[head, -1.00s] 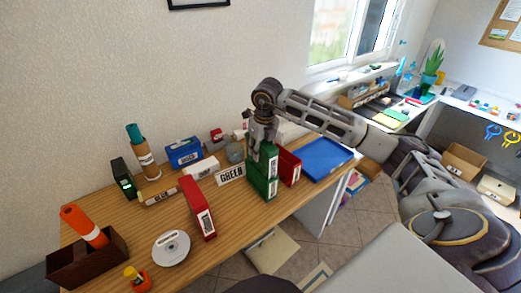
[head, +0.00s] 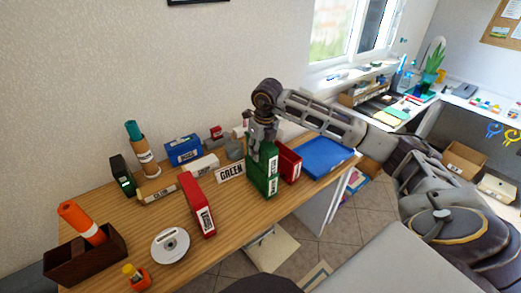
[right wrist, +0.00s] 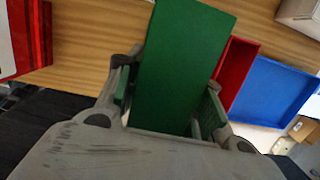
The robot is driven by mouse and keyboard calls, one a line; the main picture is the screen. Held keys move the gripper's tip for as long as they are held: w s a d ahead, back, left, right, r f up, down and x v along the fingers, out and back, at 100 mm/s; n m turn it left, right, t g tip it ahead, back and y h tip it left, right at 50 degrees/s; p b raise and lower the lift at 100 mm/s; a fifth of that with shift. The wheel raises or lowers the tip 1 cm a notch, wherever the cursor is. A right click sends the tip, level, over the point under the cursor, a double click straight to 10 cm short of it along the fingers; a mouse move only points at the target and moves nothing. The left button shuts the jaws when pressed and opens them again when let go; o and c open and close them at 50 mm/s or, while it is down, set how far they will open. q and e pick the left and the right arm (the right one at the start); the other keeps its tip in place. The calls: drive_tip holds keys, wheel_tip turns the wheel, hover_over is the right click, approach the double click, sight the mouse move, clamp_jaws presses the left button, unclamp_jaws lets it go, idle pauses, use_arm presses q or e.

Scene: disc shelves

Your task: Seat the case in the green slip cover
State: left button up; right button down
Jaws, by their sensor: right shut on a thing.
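My right gripper (head: 262,145) is shut on a green case (head: 268,153) and points down above the wooden table. The case is upright, with a white label on its narrow side. Directly below it stands the green slip cover (head: 262,183), also with a white label. The case is at the cover's top and looks partly inside; how deep it sits is hard to tell. My left gripper is not in view.
A red slip cover (head: 288,163) stands close right of the green one, then a blue tray (head: 327,157). A GREEN sign (head: 230,172) is just left.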

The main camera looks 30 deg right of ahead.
sight(263, 142)
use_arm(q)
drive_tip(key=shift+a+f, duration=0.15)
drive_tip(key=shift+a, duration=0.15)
use_arm(e)
drive_tip(key=shift+f, duration=0.2)
use_arm(q)
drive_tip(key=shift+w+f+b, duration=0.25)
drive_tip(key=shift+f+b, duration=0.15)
drive_tip(key=shift+b, duration=0.15)
use_arm(e)
drive_tip(key=shift+f, duration=0.65)
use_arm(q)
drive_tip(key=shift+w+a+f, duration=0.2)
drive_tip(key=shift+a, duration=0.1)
use_arm(e)
drive_tip(key=shift+f, duration=0.3)
use_arm(q)
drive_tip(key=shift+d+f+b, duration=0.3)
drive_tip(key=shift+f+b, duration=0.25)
drive_tip(key=shift+b, duration=0.2)
use_arm(e)
drive_tip(key=shift+f, duration=0.75)
drive_tip(key=c, duration=0.9)
unclamp_jaws()
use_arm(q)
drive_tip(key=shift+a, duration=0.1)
use_arm(e)
drive_tip(key=shift+o, duration=0.2)
